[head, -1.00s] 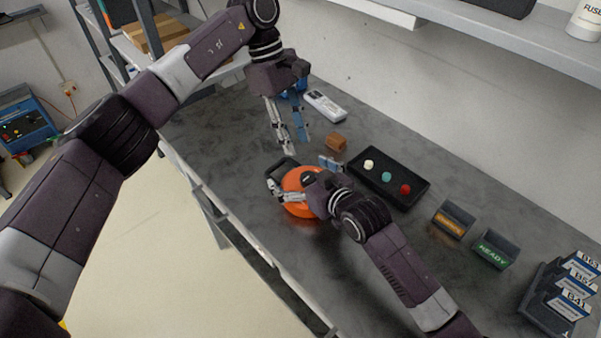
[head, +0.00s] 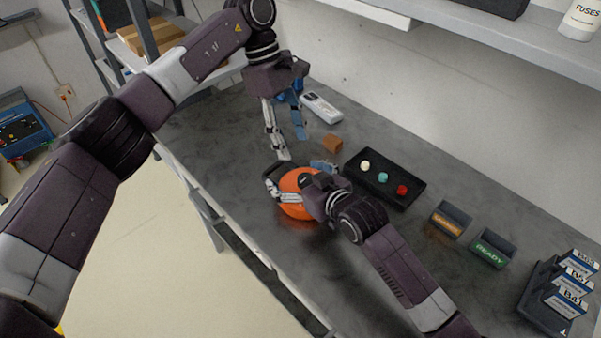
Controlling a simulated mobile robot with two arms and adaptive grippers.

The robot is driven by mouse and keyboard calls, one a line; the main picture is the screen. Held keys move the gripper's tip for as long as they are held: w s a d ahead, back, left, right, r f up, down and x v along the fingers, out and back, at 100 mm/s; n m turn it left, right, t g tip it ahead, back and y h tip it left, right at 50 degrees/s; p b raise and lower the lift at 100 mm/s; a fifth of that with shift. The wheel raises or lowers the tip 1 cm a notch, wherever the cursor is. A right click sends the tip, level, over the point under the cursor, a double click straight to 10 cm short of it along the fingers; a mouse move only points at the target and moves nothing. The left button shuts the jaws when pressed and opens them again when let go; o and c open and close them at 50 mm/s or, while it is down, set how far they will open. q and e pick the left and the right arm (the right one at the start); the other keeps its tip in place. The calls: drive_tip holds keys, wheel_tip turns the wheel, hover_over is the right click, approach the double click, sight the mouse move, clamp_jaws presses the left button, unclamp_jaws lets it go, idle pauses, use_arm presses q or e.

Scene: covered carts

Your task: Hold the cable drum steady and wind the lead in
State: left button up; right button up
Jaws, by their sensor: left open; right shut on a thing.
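The orange cable drum (head: 297,208) sits on the dark workbench near its front edge, with a dark handle part (head: 276,170) at its far side. My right gripper (head: 297,183) is shut on the drum and covers much of it. My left gripper (head: 292,146) is open above the bench, just beyond the drum, with its fingers pointing down and nothing between them. I cannot make out the lead or a crank; the arms hide part of that area.
A black tray (head: 384,193) with white, teal and red knobs lies right of the drum. The bench (head: 220,138) is clear at left.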

sight(306, 178)
use_arm(q)
drive_tip(key=s+d+r+n+t+y, duration=0.1)
drive_tip(key=d+r+n+y, duration=0.1)
drive_tip(key=n, duration=1.3)
drive_tip(key=s+d+r+n+t+y, duration=0.1)
drive_tip(key=n, duration=1.4)
drive_tip(key=f, duration=1.2)
drive_tip(key=shift+s+d, duration=0.1)
drive_tip(key=shift+s, duration=0.1)
drive_tip(key=c, duration=1.2)
drive_tip(key=shift+o, duration=0.2)
